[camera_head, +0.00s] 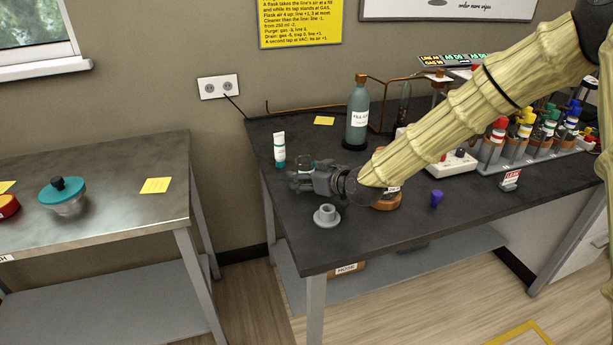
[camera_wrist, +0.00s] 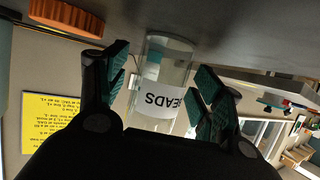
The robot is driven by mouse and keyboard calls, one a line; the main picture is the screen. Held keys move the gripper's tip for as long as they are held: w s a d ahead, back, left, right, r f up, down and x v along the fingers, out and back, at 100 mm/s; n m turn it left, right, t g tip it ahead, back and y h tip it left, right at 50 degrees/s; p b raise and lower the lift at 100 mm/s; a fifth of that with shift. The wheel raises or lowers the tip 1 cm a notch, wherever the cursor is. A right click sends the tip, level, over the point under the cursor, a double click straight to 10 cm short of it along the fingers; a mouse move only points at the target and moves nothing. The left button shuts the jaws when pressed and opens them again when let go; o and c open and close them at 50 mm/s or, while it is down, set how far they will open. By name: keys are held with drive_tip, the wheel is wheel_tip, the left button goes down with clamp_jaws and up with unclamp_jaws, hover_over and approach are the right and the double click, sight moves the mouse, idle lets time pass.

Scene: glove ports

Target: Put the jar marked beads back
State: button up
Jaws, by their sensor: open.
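The jar marked beads (camera_wrist: 165,75) is clear glass with a white label reading "BEADS". It stands on the dark bench (camera_head: 440,225) and appears upside down in the wrist view. My gripper (camera_wrist: 165,68) is open, with a teal-padded finger on each side of the jar. A gap shows between the pads and the glass, and I cannot tell whether either touches. In the head view my gripper (camera_head: 300,182) is low over the bench's left part and hides most of the jar there.
A white tube (camera_head: 279,150) stands at the bench's left edge. A grey flanged piece (camera_head: 326,216) lies in front of my gripper. A tall labelled bottle (camera_head: 357,115) stands behind. A purple stopper (camera_head: 436,198) is to the right. The steel table (camera_head: 120,205) at left holds a teal-lidded bowl (camera_head: 65,197).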

drive_tip(key=v, duration=1.1)
drive_tip(key=shift+s+d+r+b, duration=0.1)
drive_tip(key=shift+s+d+b, duration=0.2)
drive_tip(key=shift+b, duration=0.1)
